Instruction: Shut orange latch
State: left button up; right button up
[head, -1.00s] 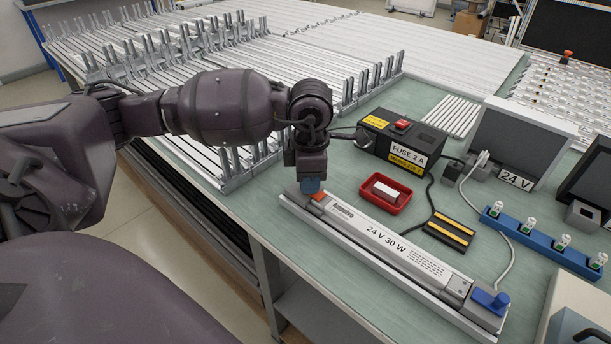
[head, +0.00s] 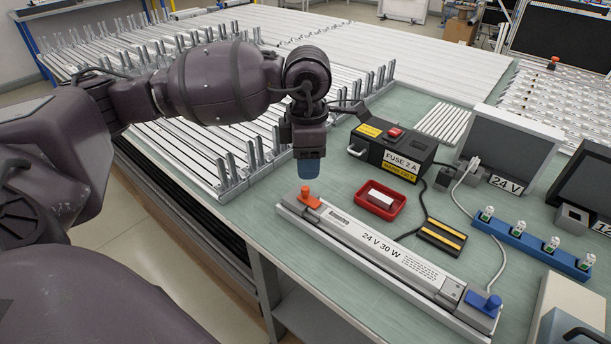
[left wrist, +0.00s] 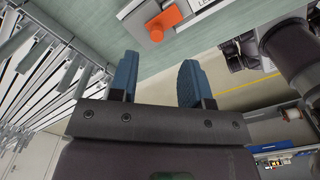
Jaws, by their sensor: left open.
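The orange latch (head: 308,199) sits at the left end of the long grey 24 V 30 W unit (head: 372,243), with its small knob upright. In the left wrist view the orange latch (left wrist: 168,20) is at the top, just beyond the fingers. I cannot tell whether it is shut. My left gripper (head: 309,176) points down above the latch, apart from it. Its two blue fingers (left wrist: 158,75) are open with nothing between them. A blue latch (head: 489,304) is at the unit's right end.
A red tray (head: 399,208) with a white block lies behind the unit. The black fuse box (head: 370,152), a black-yellow block (head: 442,237) and a blue socket strip (head: 530,247) stand farther back and right. Metal profile racks fill the left. The table's front edge is close.

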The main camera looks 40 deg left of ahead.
aim_at(307, 189)
pick_arm(q)
notch_tip(307, 189, up, 3)
jog(key=shift+r, duration=0.1)
dwell(0.5)
